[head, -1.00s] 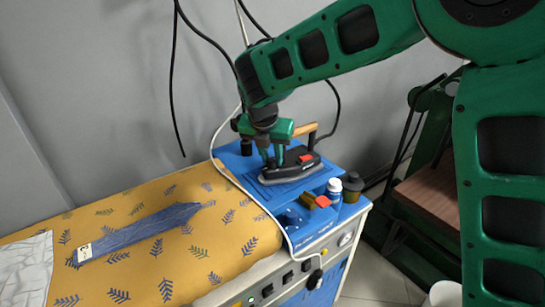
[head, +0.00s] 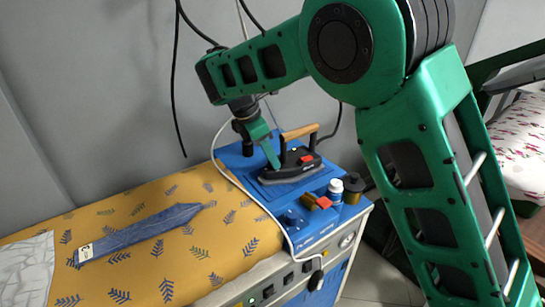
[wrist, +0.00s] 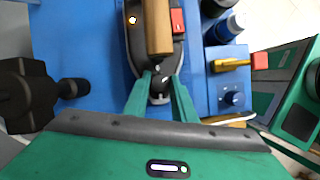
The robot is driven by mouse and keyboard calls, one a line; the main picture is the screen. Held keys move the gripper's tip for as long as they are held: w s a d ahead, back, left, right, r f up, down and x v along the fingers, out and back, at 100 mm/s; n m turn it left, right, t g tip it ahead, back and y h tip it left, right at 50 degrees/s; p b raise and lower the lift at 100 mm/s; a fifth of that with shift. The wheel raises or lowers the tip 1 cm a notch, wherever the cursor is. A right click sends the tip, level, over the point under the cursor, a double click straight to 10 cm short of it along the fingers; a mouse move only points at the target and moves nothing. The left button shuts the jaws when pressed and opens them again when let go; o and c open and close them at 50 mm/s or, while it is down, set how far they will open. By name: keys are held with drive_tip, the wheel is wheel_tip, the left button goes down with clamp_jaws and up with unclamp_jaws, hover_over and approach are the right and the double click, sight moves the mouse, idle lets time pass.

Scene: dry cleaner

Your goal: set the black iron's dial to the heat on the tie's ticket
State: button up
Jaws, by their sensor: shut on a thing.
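The black iron (head: 300,172) with a red button and wooden handle sits on the blue board, tip and base flat. In the wrist view the iron (wrist: 133,60) is ahead of my gripper (wrist: 160,90), whose two green fingers close on a small dark dial (wrist: 158,98) at its near end. In the head view my gripper (head: 272,165) is at the iron's left end, hiding the dial. The dial's setting cannot be read. The blue tie (head: 140,232) lies on the yellow cloth with a small white ticket (head: 86,253) at its left end; its marking is too small to read.
A white-capped bottle (head: 335,187), a dark jar (head: 353,188) and a red-and-brown item (head: 318,201) stand right of the iron. A white cord (head: 238,182) runs along the board's left edge. White cloth (head: 27,268) lies at lower left.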

drive_tip(key=m, duration=0.1)
drive_tip(key=m+g, duration=0.1)
drive_tip(key=m, duration=0.1)
drive_tip(key=m+g, duration=0.1)
drive_tip(key=m, duration=0.1)
drive_tip(key=shift+w, duration=0.25)
drive_tip(key=shift+m, duration=0.4)
drive_tip(key=o, duration=0.7)
drive_tip(key=shift+o, duration=0.2)
drive_tip(key=shift+r, duration=0.1)
drive_tip(key=v, duration=1)
drive_tip(key=shift+w+a+r, duration=0.2)
drive_tip(key=shift+a, duration=0.05)
